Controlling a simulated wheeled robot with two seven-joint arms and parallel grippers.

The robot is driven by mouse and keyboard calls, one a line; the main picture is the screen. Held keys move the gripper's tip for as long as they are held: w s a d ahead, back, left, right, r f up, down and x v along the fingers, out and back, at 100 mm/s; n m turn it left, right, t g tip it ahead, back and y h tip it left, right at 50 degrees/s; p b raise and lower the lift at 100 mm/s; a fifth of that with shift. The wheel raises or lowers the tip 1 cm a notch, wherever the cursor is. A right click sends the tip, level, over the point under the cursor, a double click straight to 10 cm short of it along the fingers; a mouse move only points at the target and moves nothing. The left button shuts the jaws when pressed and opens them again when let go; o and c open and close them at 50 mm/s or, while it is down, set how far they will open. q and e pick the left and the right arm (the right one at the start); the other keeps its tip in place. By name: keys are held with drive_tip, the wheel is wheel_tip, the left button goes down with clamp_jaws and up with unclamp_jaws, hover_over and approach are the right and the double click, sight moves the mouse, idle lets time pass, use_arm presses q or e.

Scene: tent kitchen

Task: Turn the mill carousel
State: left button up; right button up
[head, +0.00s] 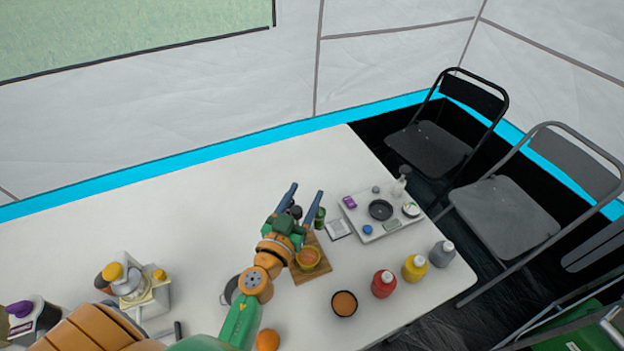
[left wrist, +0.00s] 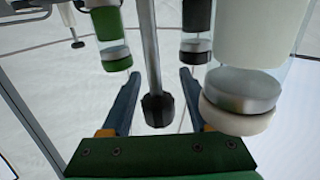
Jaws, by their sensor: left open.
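The mill carousel is mostly hidden behind my left gripper (head: 306,190) in the head view; a green mill (head: 319,217) shows just right of the gripper. In the left wrist view, a green mill (left wrist: 108,30), a black mill (left wrist: 197,25) and a large white mill (left wrist: 250,75) with clear and silver sections stand around a grey rod (left wrist: 149,45) with a dark knob (left wrist: 157,110). My left gripper (left wrist: 159,78) is open, its fingers on either side of the rod. I cannot tell whether they touch anything. My right gripper is not in view.
A white tray (head: 372,229), red (head: 383,284), yellow (head: 414,267) and grey (head: 442,253) bottles stand to the right. The white table (head: 180,210) is clear at the back left.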

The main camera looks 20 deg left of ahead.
use_arm(q)
drive_tip(key=shift+s+d+r, duration=0.1)
drive_tip(key=shift+s+r, duration=0.4)
drive_tip(key=shift+s, duration=0.2)
drive_tip(key=shift+c, duration=1.3)
drive_tip(key=shift+w+f, duration=0.1)
clamp_jaws()
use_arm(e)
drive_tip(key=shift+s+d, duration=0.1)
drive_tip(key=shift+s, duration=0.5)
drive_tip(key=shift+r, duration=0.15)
